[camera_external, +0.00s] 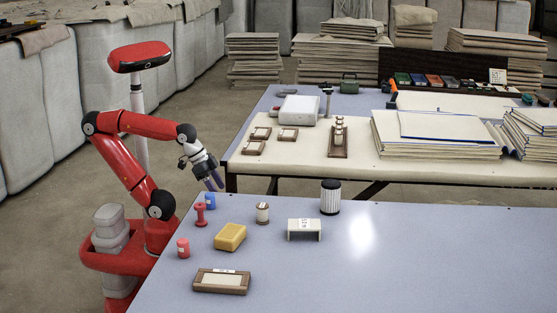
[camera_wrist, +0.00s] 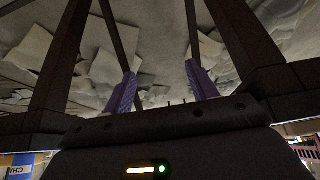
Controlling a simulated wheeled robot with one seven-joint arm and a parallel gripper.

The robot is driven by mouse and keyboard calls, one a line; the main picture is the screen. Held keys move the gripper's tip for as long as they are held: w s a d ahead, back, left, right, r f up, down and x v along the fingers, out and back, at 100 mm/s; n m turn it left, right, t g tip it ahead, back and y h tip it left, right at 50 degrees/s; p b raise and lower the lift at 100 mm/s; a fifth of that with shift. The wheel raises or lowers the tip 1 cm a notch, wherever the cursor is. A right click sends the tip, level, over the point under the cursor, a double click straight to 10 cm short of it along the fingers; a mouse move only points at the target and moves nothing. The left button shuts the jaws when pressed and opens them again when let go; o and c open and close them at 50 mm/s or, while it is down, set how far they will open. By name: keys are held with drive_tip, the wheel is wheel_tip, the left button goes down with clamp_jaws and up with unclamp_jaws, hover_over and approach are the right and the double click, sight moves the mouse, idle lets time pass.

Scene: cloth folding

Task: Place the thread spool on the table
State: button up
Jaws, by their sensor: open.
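A small spool-shaped item (camera_external: 262,213) with a pale middle and brown ends stands upright on the near blue table (camera_external: 420,260). A red spool-shaped item (camera_external: 201,215) also stands upright on that table, further left; I cannot tell for sure which is the thread spool. My gripper (camera_external: 217,178) is above the far left edge of the near table, above and apart from both. In the wrist view my gripper (camera_wrist: 161,87) shows two purple fingertips spread apart with nothing between them. The wrist view shows a pale, panelled surface beyond the fingers and no spool.
A blue item (camera_external: 210,200) stands just below my gripper. A red cylinder (camera_external: 183,248), yellow block (camera_external: 230,237), brown-framed tray (camera_external: 222,281), white bracket (camera_external: 304,229) and black-and-white cylinder (camera_external: 330,197) share the table. Its right side is clear. A second table (camera_external: 350,175) stands behind.

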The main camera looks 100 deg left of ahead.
wheel_tip(320, 180, up, 17)
drive_tip(key=m+g+y+p, duration=0.2)
drive_tip(key=m+p, duration=0.2)
drive_tip(key=m, duration=2.6)
hover_over(261, 206)
drive_tip(key=s+d, duration=0.2)
drive_tip(key=x, duration=0.2)
drive_tip(key=b+x, duration=0.1)
drive_tip(key=x, duration=0.2)
drive_tip(key=a+b+x, duration=0.1)
drive_tip(key=x, duration=0.1)
drive_tip(key=shift+a+f, duration=0.1)
drive_tip(key=shift+f, duration=0.1)
drive_tip(key=c, duration=1.1)
